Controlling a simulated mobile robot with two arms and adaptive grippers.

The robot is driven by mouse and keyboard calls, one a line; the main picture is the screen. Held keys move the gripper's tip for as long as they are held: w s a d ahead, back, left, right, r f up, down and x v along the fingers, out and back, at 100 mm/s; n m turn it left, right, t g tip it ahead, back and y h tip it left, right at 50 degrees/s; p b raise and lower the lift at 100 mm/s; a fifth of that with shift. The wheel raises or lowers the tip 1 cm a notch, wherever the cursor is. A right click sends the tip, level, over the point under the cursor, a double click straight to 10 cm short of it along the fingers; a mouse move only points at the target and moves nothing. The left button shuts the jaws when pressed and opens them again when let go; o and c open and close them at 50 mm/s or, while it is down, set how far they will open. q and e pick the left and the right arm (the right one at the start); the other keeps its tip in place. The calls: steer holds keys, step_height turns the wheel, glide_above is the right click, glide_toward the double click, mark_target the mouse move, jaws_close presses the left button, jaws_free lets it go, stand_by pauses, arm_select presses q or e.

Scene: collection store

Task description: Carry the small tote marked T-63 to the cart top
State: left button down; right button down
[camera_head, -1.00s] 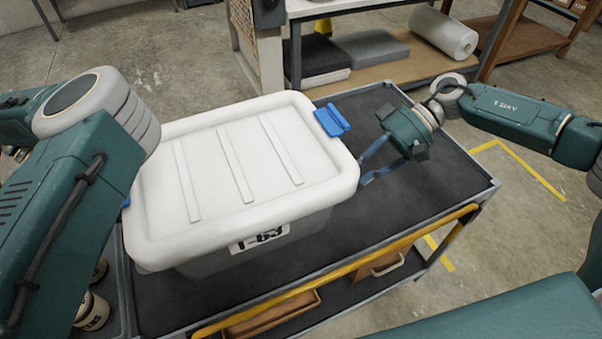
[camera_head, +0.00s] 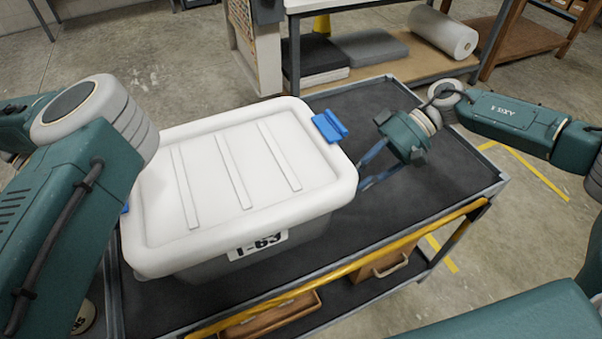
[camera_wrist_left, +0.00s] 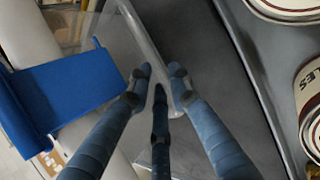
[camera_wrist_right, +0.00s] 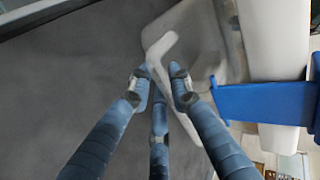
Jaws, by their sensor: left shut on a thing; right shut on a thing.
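The tote marked T-63 (camera_head: 258,245) is a greyish translucent box with a white lid (camera_head: 240,180) and blue latches (camera_head: 329,126). It looks level and is over the dark cart top (camera_head: 430,175); I cannot tell whether its base touches. My right gripper (camera_head: 366,182) is shut on the tote's right side, below the latch. The right wrist view shows its fingers (camera_wrist_right: 165,88) on a pale edge. My left gripper is hidden in the head view. In the left wrist view its fingers (camera_wrist_left: 160,88) are shut on the tote's clear edge, beside a blue latch (camera_wrist_left: 70,95).
The cart has a yellow front bar (camera_head: 350,267) and a lower shelf with a wooden box (camera_head: 270,315). Labelled cans (camera_wrist_left: 308,105) stand close to my left gripper. A bench with a white roll (camera_head: 443,32) stands behind. The cart top's right part is clear.

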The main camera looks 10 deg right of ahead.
arm_select(q)
steer(key=c, duration=1.6)
jaws_free()
steer(key=shift+s, duration=0.1)
arm_select(e)
steer(key=c, duration=1.6)
jaws_free()
steer(key=shift+d, duration=0.1)
arm_select(q)
steer(key=v, duration=1.1)
steer(key=shift+a+r, duration=0.25)
steer(key=shift+a, duration=0.05)
arm_select(e)
steer(key=v, duration=1.1)
steer(key=shift+d+r, duration=0.25)
steer(key=shift+d, duration=0.05)
arm_select(q)
steer(key=o, duration=0.6)
